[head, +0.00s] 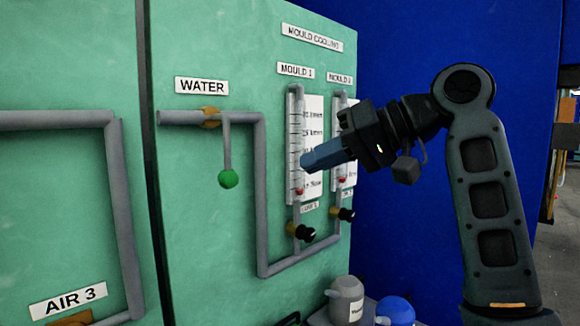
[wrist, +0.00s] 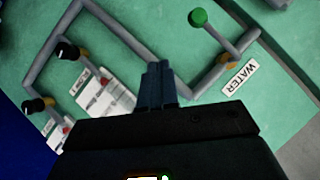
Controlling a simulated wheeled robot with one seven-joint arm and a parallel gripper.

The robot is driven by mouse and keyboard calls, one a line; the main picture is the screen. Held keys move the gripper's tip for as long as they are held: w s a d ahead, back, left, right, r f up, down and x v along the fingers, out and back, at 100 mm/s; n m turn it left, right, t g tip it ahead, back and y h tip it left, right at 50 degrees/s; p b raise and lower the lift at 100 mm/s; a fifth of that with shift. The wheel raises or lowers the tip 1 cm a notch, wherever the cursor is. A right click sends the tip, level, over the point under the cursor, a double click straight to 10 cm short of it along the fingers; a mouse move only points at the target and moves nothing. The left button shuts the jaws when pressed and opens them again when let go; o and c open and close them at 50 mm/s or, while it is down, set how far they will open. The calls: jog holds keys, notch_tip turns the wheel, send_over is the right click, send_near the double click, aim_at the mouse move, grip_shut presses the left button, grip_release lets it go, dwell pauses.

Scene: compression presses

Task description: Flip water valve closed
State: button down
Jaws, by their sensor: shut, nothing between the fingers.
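The water valve is a brass body (head: 210,117) on a grey pipe below the WATER label (head: 201,86). Its grey lever (head: 227,150) hangs straight down, at right angles to the pipe, and ends in a green ball knob (head: 228,179). In the wrist view the green knob (wrist: 198,17) is at the top, with the WATER label (wrist: 239,78) to its lower right. My gripper (head: 306,163) is shut and empty, with blue fingers pointing left. It is in front of the MOULD 1 flow gauge, right of the lever and apart from it. Its fingertips show in the wrist view (wrist: 157,66).
Two flow gauges, MOULD 1 (head: 295,130) and MOULD 2 (head: 340,115), stand behind my gripper, with black knobs (head: 303,233) below. Grey pipes (head: 262,200) run between valve and gauges. A grey container (head: 345,300) and a blue one (head: 396,310) stand below. The panel around the green knob is clear.

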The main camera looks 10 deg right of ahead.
jog(key=d, duration=0.1)
jog(key=s+d, duration=0.1)
jog(key=d, duration=0.1)
jog(key=shift+s+d, duration=0.1)
